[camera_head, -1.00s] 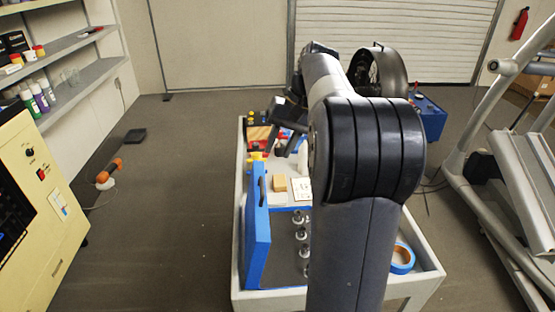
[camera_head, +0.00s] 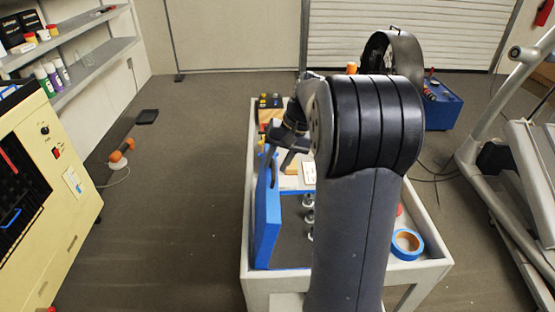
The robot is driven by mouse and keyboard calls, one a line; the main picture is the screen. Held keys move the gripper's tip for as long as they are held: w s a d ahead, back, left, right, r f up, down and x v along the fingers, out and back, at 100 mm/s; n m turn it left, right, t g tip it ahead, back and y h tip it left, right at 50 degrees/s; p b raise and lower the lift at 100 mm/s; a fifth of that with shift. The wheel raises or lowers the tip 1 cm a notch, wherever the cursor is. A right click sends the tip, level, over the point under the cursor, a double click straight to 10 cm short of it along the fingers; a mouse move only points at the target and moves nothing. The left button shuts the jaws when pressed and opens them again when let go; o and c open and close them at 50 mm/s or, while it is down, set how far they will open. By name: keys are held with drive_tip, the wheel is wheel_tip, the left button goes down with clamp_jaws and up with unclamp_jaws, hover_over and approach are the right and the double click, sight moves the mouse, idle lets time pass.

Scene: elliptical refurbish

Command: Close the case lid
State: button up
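The blue case stands open on the white cart. Its lid (camera_head: 267,218) is upright along the left side, with a dark handle on its inner face. The case's dark tray (camera_head: 290,235) holds several small metal knobs (camera_head: 308,201) and is partly hidden by my arm. My gripper (camera_head: 279,160) is at the far top end of the lid, very close to it. Whether it touches the lid is unclear, and its fingers are too small and dark to tell if they are open or shut.
The white cart (camera_head: 432,262) also bears a roll of blue tape (camera_head: 406,244) at right and battery-like items (camera_head: 270,101) at the far end. The floor left of the cart is mostly clear.

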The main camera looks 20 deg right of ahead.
drive_tip(key=shift+c, duration=0.3)
clamp_jaws()
idle(0.3)
drive_tip(key=s+d+f+t+y+b, duration=0.1)
drive_tip(key=s+d+f+y+b, duration=0.1)
drive_tip(key=d+f, duration=0.4)
drive_tip(key=s+d+f+t+y+b, duration=0.1)
drive_tip(key=s+d+f, duration=0.4)
drive_tip(key=d, duration=0.6)
drive_tip(key=shift+f+y+b, duration=0.4)
drive_tip(key=shift+y+b, duration=0.3)
drive_tip(key=shift+b, duration=0.4)
drive_tip(key=shift+s+d, duration=0.1)
